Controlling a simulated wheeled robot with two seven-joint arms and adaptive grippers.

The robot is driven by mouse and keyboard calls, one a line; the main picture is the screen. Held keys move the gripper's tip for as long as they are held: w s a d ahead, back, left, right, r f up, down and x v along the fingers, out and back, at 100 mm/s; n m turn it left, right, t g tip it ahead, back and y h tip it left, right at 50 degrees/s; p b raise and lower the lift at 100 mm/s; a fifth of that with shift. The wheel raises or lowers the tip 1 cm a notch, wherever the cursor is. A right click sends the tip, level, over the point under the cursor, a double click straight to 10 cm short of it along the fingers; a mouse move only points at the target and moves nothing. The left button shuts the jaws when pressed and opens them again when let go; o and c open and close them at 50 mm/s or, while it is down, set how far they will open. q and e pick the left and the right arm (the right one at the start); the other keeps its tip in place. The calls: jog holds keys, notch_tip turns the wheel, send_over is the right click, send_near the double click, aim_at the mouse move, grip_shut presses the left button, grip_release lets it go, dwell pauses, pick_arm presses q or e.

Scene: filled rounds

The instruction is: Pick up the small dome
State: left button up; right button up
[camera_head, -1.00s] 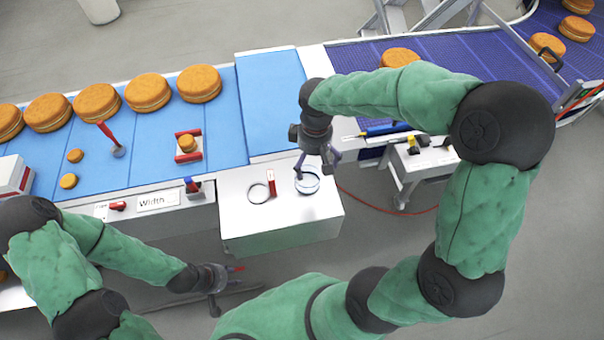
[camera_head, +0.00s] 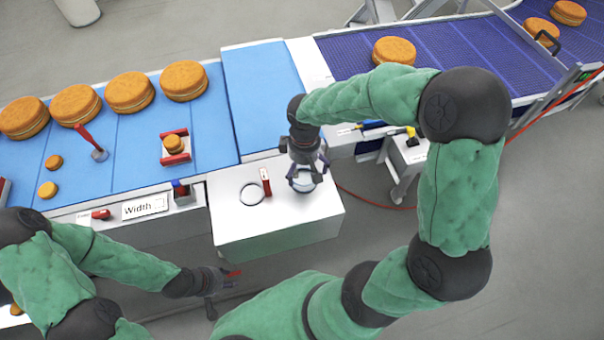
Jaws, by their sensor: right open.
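The small dome (camera_head: 305,184) is clear and glassy. It stands on the white box top (camera_head: 225,215) in front of the blue belt. My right gripper (camera_head: 306,187) is directly above the dome, pointing down. Its fingers are open and spread around the dome's upper part. They hide much of it, and I cannot tell whether they touch it. My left gripper (camera_head: 222,290) is low on the left, in front of the box and away from the dome. Its fingers look apart and empty.
A dark ring (camera_head: 252,194) and a small red block (camera_head: 266,182) lie left of the dome. Several large filled rounds (camera_head: 183,81) sit on the blue belt. One small filled round sits on a red holder (camera_head: 176,158). A purple conveyor (camera_head: 450,50) runs at the right.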

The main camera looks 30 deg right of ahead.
aim_at(304, 172)
notch_tip(304, 172, down, 5)
jog(key=shift+r+b, duration=0.1)
jog(key=shift+b, duration=0.4)
jog(key=c, duration=0.9)
